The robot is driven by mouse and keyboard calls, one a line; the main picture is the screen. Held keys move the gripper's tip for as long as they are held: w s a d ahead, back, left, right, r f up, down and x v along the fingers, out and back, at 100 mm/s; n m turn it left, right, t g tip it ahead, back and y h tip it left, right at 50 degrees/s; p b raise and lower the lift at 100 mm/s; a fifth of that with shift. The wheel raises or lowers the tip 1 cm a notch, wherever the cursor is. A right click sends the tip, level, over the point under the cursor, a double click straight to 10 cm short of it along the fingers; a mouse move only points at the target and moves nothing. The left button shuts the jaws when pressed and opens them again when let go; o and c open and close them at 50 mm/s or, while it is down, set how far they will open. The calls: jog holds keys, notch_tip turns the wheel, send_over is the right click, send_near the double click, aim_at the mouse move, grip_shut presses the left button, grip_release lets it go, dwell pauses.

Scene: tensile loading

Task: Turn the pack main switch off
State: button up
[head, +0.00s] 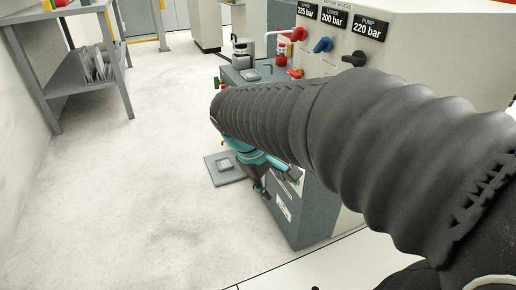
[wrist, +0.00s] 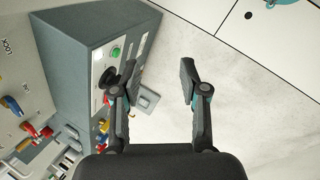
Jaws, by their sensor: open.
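The pack is a dark grey cabinet (wrist: 75,50) with a pale control strip on one face. On the strip sit a black knob (wrist: 108,77), apparently the main switch, and a green button (wrist: 115,52). The knob's setting is too small to read. My gripper (wrist: 159,80) is open and empty in the wrist view, its left finger beside the knob and partly overlapping the strip. I cannot tell whether it touches. In the head view my gripper (head: 270,184) is low by the cabinet (head: 302,212), and my arm hides most of the strip.
Above the cabinet, a panel carries a red handle (head: 297,34), a blue handle (head: 323,45) and a black handle (head: 354,59) under pressure labels. A grey plate (head: 213,178) lies on the floor beside the cabinet. A shelf (head: 85,50) stands left. The floor between is clear.

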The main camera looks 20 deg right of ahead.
jog(key=w+f+n+h+b, duration=0.1)
jog(key=w+f+n+h, duration=0.7)
jog(key=w, duration=0.6)
jog(key=w+f+n+h, duration=0.55)
jog(key=w+f, duration=0.55)
jog(key=w, duration=0.3)
jog(key=d, duration=1.3)
jog(key=shift+w, duration=0.15)
jog(key=shift+r, duration=0.1)
grip_shut()
